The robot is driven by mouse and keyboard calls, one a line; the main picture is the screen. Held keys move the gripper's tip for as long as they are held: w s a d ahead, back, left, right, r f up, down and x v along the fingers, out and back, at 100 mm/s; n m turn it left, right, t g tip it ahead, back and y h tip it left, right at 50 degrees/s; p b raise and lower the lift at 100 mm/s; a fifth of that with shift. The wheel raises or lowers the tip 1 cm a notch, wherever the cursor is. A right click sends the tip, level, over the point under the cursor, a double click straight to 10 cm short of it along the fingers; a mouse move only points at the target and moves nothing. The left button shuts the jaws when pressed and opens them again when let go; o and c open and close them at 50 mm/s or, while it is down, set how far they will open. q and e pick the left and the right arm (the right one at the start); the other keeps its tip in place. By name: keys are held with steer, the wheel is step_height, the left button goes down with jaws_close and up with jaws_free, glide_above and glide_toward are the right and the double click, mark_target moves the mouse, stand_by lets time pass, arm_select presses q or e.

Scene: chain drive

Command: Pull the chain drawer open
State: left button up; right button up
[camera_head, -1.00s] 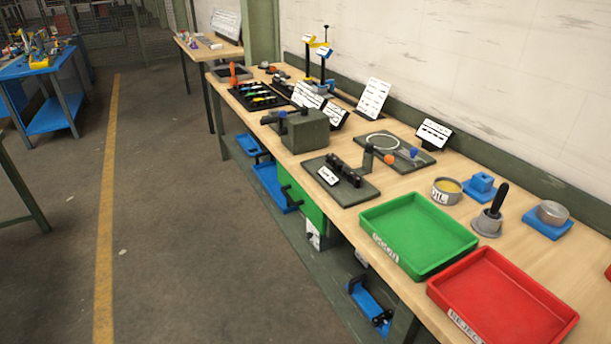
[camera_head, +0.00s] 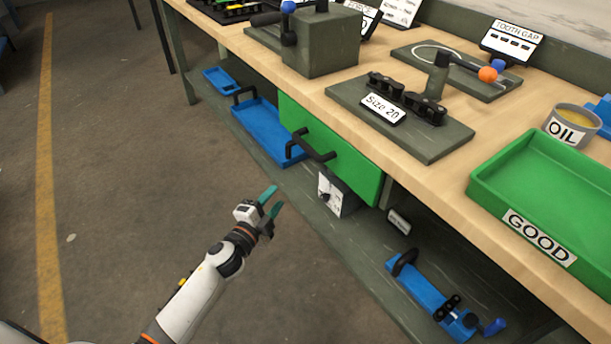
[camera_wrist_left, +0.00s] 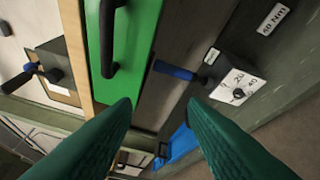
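The chain drawer has a green front (camera_head: 335,155) and is shut under the bench top. Its black bar handle (camera_head: 312,146) stands out from the front. My left gripper (camera_head: 271,200) is open and empty, in front of the drawer, lower and to the left of the handle in the head view, apart from it. In the left wrist view, the green front (camera_wrist_left: 142,28) and black handle (camera_wrist_left: 106,38) are at the top, beyond the two spread teal fingers (camera_wrist_left: 158,120). My right gripper is not in view.
The wooden bench top (camera_head: 440,150) overhangs the drawer. On it are a Size 20 fixture (camera_head: 395,110) and a green GOOD tray (camera_head: 550,190). The lower shelf holds a blue tray (camera_head: 262,130), a dial box (camera_head: 335,195) and a blue tool (camera_head: 430,290). The floor at left is clear.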

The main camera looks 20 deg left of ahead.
mark_target(306, 144)
arm_select(q)
step_height(306, 144, up, 7)
steer(key=w+d+m+t+h+b, duration=0.1)
steer(key=d+m+t+h+b, duration=0.1)
steer(key=m+b, duration=0.15)
steer(key=x, duration=1.2)
steer(key=shift+d, duration=0.1)
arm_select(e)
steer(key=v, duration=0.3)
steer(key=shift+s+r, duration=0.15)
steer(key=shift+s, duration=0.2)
arm_select(q)
steer(key=shift+f, duration=0.1)
jaws_close()
